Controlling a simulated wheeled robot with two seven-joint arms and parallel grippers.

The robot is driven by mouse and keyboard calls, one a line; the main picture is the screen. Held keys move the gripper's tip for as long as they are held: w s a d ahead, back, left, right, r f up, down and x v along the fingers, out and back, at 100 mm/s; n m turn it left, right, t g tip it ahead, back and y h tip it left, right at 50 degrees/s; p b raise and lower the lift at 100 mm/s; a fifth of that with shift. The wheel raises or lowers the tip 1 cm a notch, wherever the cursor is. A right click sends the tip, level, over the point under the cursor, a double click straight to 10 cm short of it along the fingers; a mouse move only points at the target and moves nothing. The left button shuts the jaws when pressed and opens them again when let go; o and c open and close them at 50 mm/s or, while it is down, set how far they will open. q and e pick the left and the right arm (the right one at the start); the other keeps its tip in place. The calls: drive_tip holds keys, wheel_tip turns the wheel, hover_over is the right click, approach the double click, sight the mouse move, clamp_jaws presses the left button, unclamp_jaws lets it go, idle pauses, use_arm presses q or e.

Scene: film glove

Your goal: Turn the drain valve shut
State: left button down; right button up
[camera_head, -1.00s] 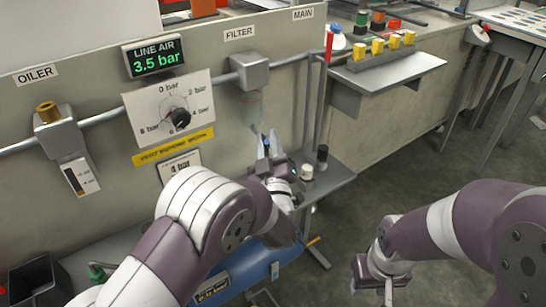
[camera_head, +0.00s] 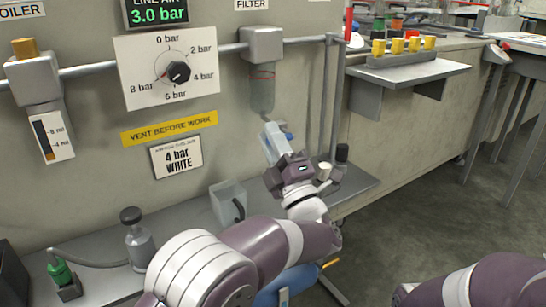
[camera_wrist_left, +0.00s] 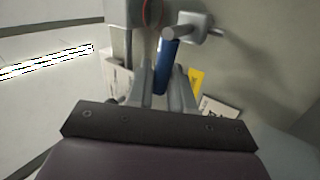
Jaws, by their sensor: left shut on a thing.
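The clear filter bowl (camera_head: 262,92) hangs under the grey filter head (camera_head: 262,45) on the pipe, with a red ring near its top. At its bottom my left gripper (camera_head: 272,140) is shut on the blue handle of the drain valve (camera_head: 288,135). In the left wrist view the blue drain valve handle (camera_wrist_left: 164,68) stands between the two fingers. The fingers hide much of the valve, so its exact turn is hard to tell. My right arm shows at the lower right, with its gripper out of view.
The line air display (camera_head: 156,13) reads 3.0 bar, above a dial with a black knob (camera_head: 179,71). A clear cup (camera_head: 228,203), a bottle (camera_head: 138,243) and a green-topped fitting (camera_head: 60,271) stand on the shelf (camera_head: 350,190). Vertical pipes (camera_head: 332,105) rise right of the bowl.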

use_arm(q)
drive_tip(key=shift+f+n+g+y+b, duration=0.25)
drive_tip(key=shift+n+y+b, duration=0.1)
drive_tip(key=shift+n+b, duration=0.2)
drive_tip(key=shift+f+n+g+y+b, duration=0.15)
drive_tip(key=shift+n+g+y+b, duration=0.2)
drive_tip(key=shift+n, duration=0.3)
use_arm(e)
drive_tip(key=shift+f, duration=1.4)
use_arm(q)
drive_tip(key=shift+r, duration=0.1)
drive_tip(key=c, duration=1.1)
unclamp_jaws()
drive_tip(key=shift+c, duration=0.2)
drive_tip(key=b+v, duration=0.9)
drive_tip(key=v, duration=0.3)
drive_tip(key=shift+s+d+f+b, duration=0.15)
drive_tip(key=shift+s+f+b, duration=0.05)
drive_tip(key=shift+f+b, duration=0.15)
use_arm(e)
wheel_tip(320, 180, down, 10)
drive_tip(key=shift+r, duration=0.2)
